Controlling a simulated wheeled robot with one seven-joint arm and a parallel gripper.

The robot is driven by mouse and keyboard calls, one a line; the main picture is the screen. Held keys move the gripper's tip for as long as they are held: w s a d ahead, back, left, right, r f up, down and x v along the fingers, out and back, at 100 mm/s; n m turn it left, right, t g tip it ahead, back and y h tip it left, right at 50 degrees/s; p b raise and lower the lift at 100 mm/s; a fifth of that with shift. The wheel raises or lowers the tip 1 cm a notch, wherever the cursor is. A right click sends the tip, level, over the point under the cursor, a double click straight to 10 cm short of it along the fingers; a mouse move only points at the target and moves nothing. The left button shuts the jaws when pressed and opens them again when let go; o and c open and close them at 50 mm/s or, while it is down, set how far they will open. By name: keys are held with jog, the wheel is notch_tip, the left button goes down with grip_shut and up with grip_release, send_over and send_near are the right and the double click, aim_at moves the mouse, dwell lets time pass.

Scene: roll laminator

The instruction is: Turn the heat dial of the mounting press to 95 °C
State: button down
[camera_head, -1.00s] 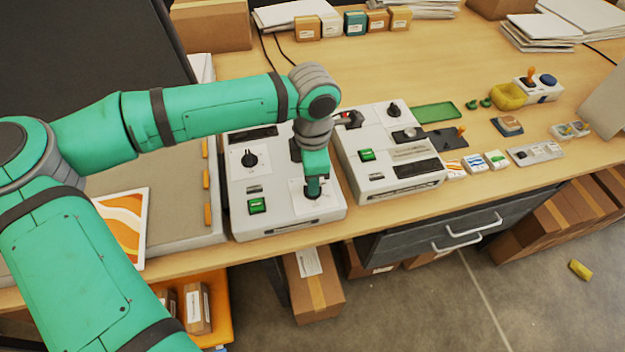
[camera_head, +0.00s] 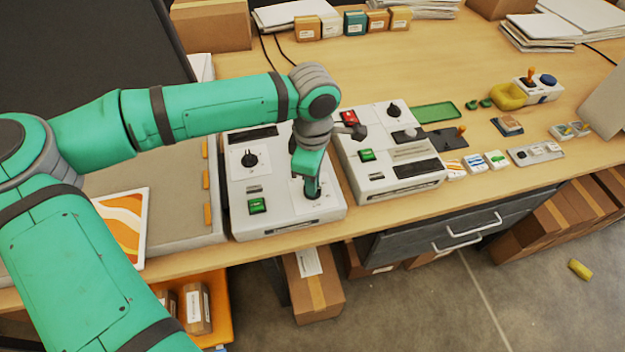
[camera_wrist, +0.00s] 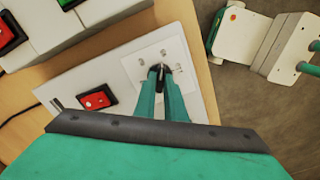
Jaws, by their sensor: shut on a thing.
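A grey-white press control box (camera_head: 285,222) stands near the table's front edge. My gripper (camera_head: 312,192) points down at its front-right dial and is shut on it. In the wrist view, my fingers (camera_wrist: 160,72) close on the dark dial knob (camera_wrist: 161,67), which sits on a white scale plate (camera_wrist: 140,68). The scale marks are too small to read, and my fingers hide part of the knob. A second black dial (camera_head: 249,159) is at the box's back left. I cannot tell from any label which box is the mounting press.
A similar control box (camera_head: 405,187) stands close on the right. A red switch (camera_wrist: 97,97) lies beside the gripped dial and a green switch (camera_head: 257,206) at the front left. A grey flat machine bed (camera_head: 180,215) is left. Small items lie farther right.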

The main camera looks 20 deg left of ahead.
jog(key=c, duration=1.8)
grip_release()
notch_tip(320, 180, up, 11)
jog(key=shift+f, duration=0.1)
